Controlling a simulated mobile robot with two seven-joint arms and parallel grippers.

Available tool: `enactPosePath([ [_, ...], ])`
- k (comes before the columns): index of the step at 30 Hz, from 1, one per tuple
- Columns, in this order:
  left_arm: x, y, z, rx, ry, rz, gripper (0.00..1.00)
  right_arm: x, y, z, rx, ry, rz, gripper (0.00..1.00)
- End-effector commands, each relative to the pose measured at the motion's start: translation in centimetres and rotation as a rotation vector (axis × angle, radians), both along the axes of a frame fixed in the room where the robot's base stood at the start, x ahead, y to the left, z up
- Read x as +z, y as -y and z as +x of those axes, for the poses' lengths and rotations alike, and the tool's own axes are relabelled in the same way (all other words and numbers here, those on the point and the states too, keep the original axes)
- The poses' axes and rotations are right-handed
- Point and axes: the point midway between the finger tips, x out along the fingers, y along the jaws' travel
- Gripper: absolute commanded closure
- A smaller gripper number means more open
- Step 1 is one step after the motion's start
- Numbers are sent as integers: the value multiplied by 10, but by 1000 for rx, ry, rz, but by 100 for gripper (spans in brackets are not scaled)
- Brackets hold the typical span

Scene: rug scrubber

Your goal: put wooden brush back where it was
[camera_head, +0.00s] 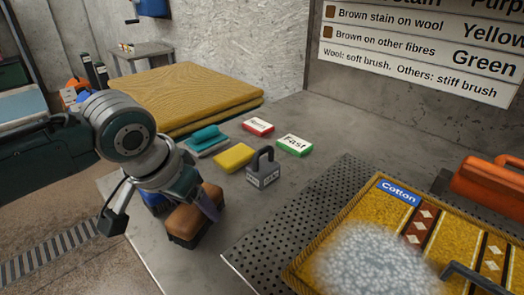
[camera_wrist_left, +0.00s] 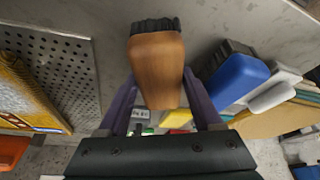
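The wooden brush (camera_head: 187,222), a brown block with dark bristles, is at the left part of the grey worktop, near its front edge. In the left wrist view the wooden brush (camera_wrist_left: 157,68) lies between my left gripper's two purple fingers, which touch its sides. My left gripper (camera_head: 205,203) is shut on it from above. I cannot tell whether the bristles touch the worktop. A blue brush (camera_wrist_left: 237,78) is beside it, mostly hidden behind my arm in the head view (camera_head: 155,203). My right gripper is not in view.
A foamy yellow rug (camera_head: 345,215) labelled Cotton lies right on a perforated plate (camera_head: 325,196). Folded mustard rugs (camera_head: 185,92) lie behind.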

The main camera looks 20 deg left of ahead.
Motion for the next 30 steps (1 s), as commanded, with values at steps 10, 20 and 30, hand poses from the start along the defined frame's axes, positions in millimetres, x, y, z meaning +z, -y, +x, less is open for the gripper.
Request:
enactPosePath([
  [10,0,0,0,0,0,0,8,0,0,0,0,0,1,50],
  [20,26,0,-8,0,2,-1,8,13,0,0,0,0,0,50],
  [30,94,0,-36,-1,2,-1,8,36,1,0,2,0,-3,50],
])
